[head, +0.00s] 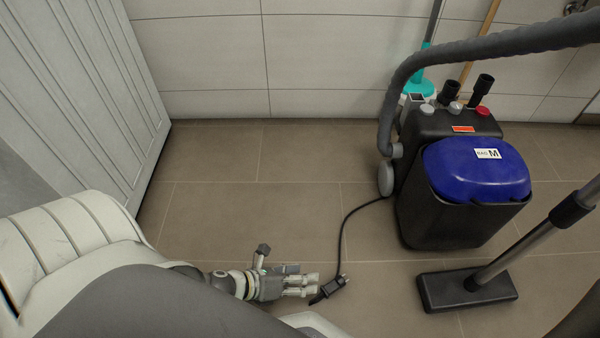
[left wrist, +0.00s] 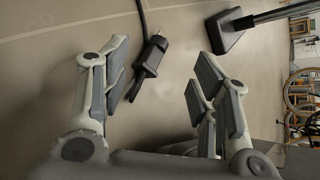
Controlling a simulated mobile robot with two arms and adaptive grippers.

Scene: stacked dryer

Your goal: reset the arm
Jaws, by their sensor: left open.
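My left gripper (head: 290,283) is low in the head view, its fingers pointing right. In the left wrist view its fingers (left wrist: 160,90) are spread wide apart, with nothing between them in contact. A black plug (head: 329,289) on a cable shows just right of the fingertips in the head view. In the left wrist view the plug (left wrist: 149,66) appears in the gap between the fingers, on or near the floor; I cannot tell its exact distance. My right gripper is not in view.
A black and blue vacuum cleaner (head: 455,213) stands at the right, with a grey hose and a floor nozzle (head: 440,291). A white panelled door (head: 90,90) is at the left. A teal-headed tool (head: 418,86) leans near the wall.

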